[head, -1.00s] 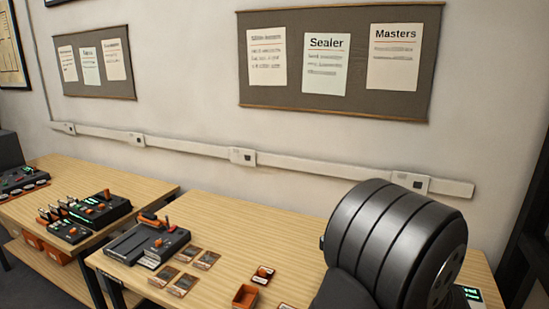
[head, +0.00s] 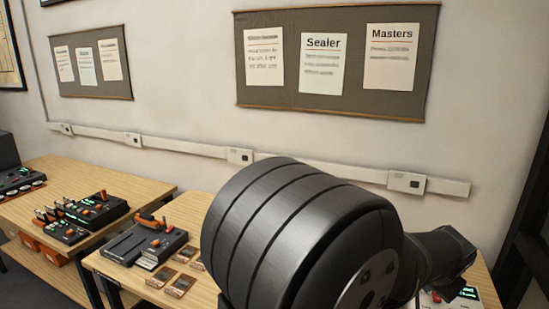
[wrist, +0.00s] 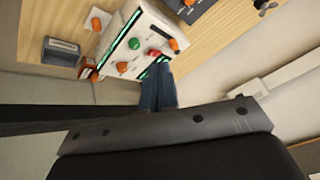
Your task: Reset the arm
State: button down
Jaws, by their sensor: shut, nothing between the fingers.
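In the wrist view my gripper (wrist: 160,72) is shut, with its bluish fingers together and nothing held. It points toward a white control panel (wrist: 122,42) with orange, green and red knobs and green-lit displays; I cannot tell the gap between them. In the head view my own dark arm fills the lower middle and right, and my fingertips cannot be made out there. Part of a white panel with a green display (head: 467,293) shows at the lower right, beyond my arm.
A dark device with orange parts (head: 143,242) and several cards (head: 180,286) sit on the wooden table (head: 188,211). Another table (head: 100,174) at the left bears dark control units (head: 95,208). The wall carries a rail with sockets (head: 240,156). A dark box (wrist: 61,52) shows in the wrist view.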

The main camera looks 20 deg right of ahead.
jog(key=w+a+r+n+g, duration=0.1)
jog(key=w+r+n+g, duration=0.1)
jog(key=r+n, duration=0.3)
notch_tip(320, 180, up, 2)
jog(key=shift+w+r+y, duration=0.2)
jog(key=shift+w+y, duration=0.1)
jog(key=shift+w, duration=0.2)
jog(key=c, duration=1.8)
grip_release()
jog(key=shift+s, duration=0.2)
jog(key=shift+c, duration=0.2)
jog(key=o, duration=1.4)
jog(key=shift+n+g, duration=0.4)
jog(key=shift+n, duration=0.1)
jog(key=s, duration=0.5)
jog(key=s+d, duration=0.1)
jog(key=s, duration=0.1)
jog(key=shift+s+f, duration=0.1)
jog(key=shift+s, duration=0.3)
jog(key=o, duration=0.4)
jog(key=shift+s+f, duration=0.15)
jog(key=shift+f, duration=0.15)
jog(key=shift+c, duration=0.2)
jog(key=shift+o, duration=0.4)
jog(key=x, duration=0.9)
jog(key=shift+d+f, duration=0.1)
